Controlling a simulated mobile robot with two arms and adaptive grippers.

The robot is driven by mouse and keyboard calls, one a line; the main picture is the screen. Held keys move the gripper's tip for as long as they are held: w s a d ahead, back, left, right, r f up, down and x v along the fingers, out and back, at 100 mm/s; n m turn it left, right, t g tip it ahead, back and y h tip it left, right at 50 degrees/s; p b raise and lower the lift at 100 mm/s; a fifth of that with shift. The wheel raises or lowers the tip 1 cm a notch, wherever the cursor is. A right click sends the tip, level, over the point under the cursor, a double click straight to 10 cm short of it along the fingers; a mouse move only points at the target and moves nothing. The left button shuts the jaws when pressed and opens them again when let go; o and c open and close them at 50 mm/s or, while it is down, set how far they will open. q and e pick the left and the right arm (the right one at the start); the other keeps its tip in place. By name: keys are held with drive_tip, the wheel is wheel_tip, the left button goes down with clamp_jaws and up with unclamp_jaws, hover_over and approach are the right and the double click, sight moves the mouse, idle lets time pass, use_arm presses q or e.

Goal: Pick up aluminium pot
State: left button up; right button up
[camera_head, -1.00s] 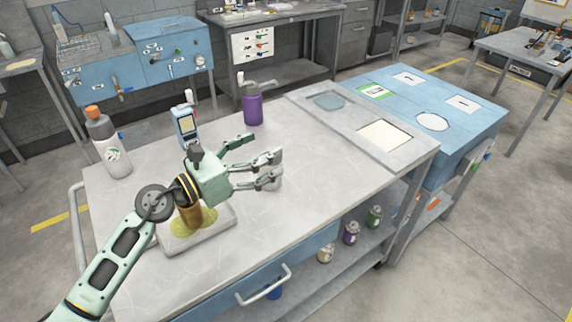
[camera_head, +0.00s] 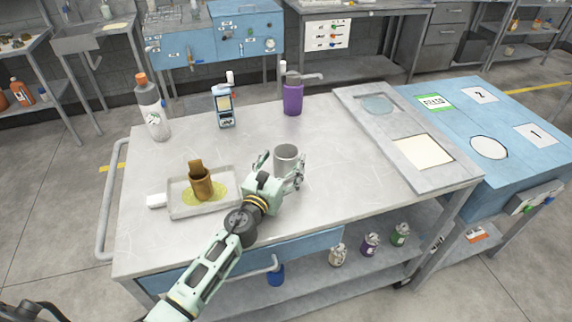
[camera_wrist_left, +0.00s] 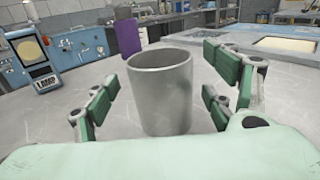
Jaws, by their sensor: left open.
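The aluminium pot (camera_head: 287,157) is a plain grey metal cylinder, open at the top, standing upright on the grey workbench (camera_head: 330,200). My left gripper (camera_head: 287,173) is open, with its fingers at the pot's near side in the head view. In the left wrist view the pot (camera_wrist_left: 160,92) stands upright between the green-padded fingers, with a gap visible on both sides. The pot's lower part is partly hidden by the gripper in the head view. My right gripper is not in view.
A tray (camera_head: 178,212) with a brown container (camera_head: 201,183) in yellow liquid lies left of my gripper. A panel with a pale square (camera_head: 424,151) lies to the right.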

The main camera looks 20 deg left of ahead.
use_arm(q)
drive_tip(key=shift+w+d, duration=0.15)
drive_tip(key=shift+w, duration=1)
drive_tip(key=c, duration=1.3)
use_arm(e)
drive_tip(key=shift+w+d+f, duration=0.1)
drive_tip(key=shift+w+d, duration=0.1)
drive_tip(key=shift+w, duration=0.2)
